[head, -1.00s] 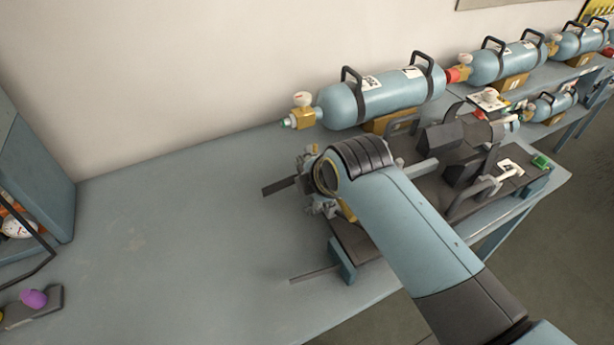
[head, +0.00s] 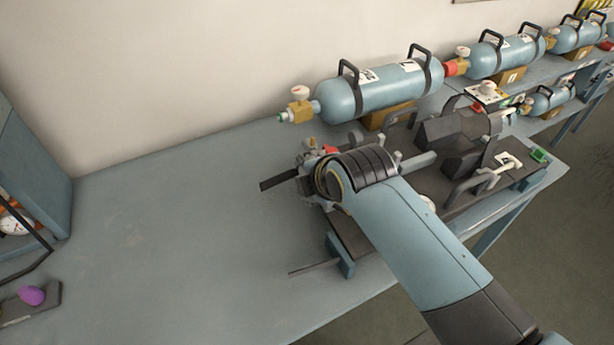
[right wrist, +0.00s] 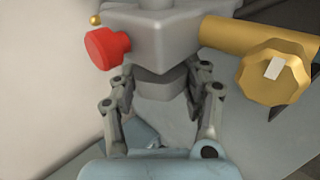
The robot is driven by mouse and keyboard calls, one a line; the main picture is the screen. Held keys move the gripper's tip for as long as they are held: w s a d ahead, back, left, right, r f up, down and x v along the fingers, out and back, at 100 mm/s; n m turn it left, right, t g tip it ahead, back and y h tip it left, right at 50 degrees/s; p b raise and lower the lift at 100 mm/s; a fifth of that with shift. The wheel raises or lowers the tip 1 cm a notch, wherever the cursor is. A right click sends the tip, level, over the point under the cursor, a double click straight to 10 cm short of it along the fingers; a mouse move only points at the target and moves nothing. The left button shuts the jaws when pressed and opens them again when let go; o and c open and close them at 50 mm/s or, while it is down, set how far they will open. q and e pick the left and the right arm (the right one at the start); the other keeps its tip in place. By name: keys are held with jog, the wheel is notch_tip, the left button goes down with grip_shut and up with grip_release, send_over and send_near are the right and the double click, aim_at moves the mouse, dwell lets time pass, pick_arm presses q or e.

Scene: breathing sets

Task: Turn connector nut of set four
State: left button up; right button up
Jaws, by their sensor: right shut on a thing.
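In the right wrist view, a grey block-shaped body (right wrist: 160,40) carries a red knob (right wrist: 107,48) on its left and a brass cylinder with a faceted gold knob (right wrist: 273,72) on its right. A darker grey part (right wrist: 160,82), which looks like the connector nut, sits under this body. My right gripper (right wrist: 160,95) is shut on it, with one finger on each side. In the head view my right wrist covers most of the set's near end, and the red knob (head: 330,150) shows just behind it. My left gripper is not in view.
The set's dark base (head: 365,245) lies on the blue-grey bench (head: 190,230). A purple object (head: 32,295) lies at lower left. The bench's left middle is clear.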

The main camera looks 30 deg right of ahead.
jog(key=t+b, duration=0.1)
jog(key=t, duration=0.2)
jog(key=shift+s+f+b, duration=0.1)
jog(key=shift+f+b, duration=0.1)
jog(key=shift+b, duration=0.15)
jog(key=shift+r+t+b, duration=0.1)
jog(key=shift+t+b, duration=1.2)
jog(key=shift+t, duration=0.1)
jog(key=o, duration=1.2)
